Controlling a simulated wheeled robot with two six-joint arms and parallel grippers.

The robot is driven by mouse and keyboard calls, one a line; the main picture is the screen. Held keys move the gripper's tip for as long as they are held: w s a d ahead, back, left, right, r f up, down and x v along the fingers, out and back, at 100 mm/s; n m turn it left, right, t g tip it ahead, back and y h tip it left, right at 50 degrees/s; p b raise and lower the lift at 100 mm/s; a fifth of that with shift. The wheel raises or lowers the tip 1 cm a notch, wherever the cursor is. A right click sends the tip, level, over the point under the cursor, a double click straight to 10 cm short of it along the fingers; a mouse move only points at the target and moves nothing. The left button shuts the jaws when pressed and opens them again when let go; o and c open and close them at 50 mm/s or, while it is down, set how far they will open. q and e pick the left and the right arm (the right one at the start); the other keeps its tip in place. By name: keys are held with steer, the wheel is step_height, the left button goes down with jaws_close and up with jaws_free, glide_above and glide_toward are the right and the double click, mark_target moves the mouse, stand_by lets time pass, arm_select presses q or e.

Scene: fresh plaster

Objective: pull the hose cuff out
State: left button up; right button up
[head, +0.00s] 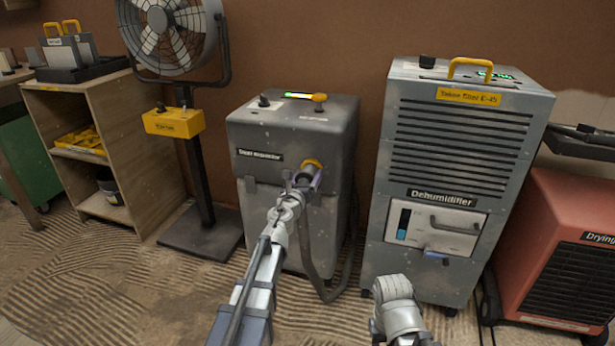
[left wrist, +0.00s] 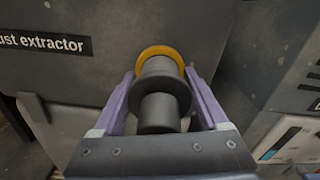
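The grey dust extractor (head: 285,140) stands against the wall, with a yellow ring (head: 313,164) around the port on its front. In the left wrist view the dark grey stepped hose cuff (left wrist: 160,105) sits against the yellow ring (left wrist: 160,53). My left gripper (head: 306,178) is at the port. Its two purple fingers (left wrist: 161,85) lie on either side of the cuff, close against its wider collar, and look shut on it. In the head view my gripper mostly hides the cuff. My right gripper is not clearly seen; part of my right arm shows at bottom centre.
A dark hose (head: 323,285) hangs in a loop in front of the extractor. A grey dehumidifier (head: 455,140) stands to the right, a red drying unit (head: 560,240) beyond it. A fan on a stand (head: 197,170) and a wooden shelf (head: 150,140) are left. Open floor lies in front.

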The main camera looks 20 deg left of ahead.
arm_select(q)
jaws_close()
stand_by(0.4)
